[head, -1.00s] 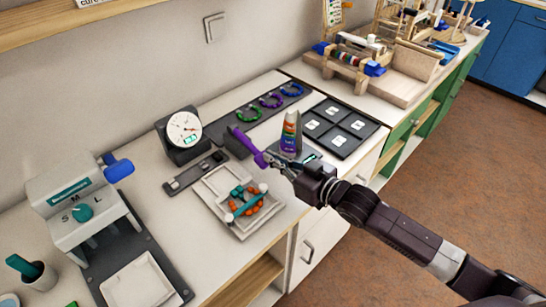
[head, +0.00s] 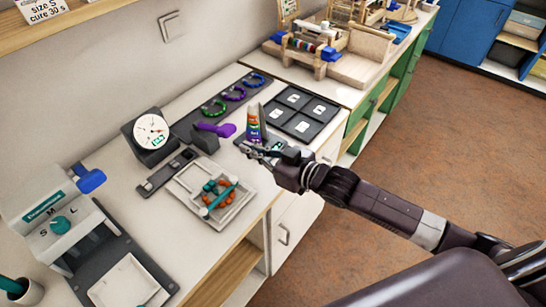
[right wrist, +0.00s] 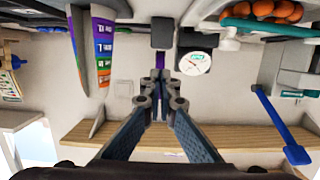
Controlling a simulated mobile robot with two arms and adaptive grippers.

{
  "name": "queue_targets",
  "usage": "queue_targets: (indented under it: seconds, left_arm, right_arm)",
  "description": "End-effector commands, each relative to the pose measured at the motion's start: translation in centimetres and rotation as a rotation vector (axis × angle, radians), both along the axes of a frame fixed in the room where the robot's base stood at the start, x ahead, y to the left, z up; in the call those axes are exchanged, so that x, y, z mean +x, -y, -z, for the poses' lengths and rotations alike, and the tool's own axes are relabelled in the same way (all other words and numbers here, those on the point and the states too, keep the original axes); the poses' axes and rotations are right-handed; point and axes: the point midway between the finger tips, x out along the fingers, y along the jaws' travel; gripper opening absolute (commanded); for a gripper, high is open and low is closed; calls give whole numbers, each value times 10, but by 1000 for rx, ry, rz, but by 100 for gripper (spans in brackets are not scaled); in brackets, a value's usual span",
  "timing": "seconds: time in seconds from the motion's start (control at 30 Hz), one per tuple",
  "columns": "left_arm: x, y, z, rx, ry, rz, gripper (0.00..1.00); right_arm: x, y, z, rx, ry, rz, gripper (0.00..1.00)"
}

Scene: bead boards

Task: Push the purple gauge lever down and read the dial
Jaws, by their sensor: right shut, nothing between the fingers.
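The purple gauge lever (head: 216,129) sticks out to the right from its dark block, roughly level, its knob clear of the block. The round white dial (head: 151,130) in a dark housing stands left of it, with a thin needle and a small green display; the reading is too small to make out. My right gripper (head: 249,149) is shut and empty, to the right of and nearer than the lever, apart from it. In the right wrist view, the dial (right wrist: 194,62) and a bit of purple lever (right wrist: 160,61) show beyond the shut fingertips. My left gripper is not in view.
A colour-striped stand (head: 253,122) rises just beside my right gripper. A dark board with bracelets (head: 181,129) and a dark four-part tray (head: 325,128) lie behind.

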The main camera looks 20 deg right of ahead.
Motion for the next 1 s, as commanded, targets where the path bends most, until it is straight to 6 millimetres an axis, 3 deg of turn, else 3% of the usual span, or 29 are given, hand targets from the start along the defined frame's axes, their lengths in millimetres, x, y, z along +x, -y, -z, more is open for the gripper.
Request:
queue_targets:
  seconds: [0.13,0.4,1.0]
  left_arm:
    - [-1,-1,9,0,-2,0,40]
    - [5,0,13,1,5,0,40]
    - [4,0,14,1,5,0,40]
  right_arm:
    - [-26,16,2,1,4,-2,0]
    - [-54,35,-1,5,10,-1,0]
    - [-62,41,-4,7,16,-2,0]
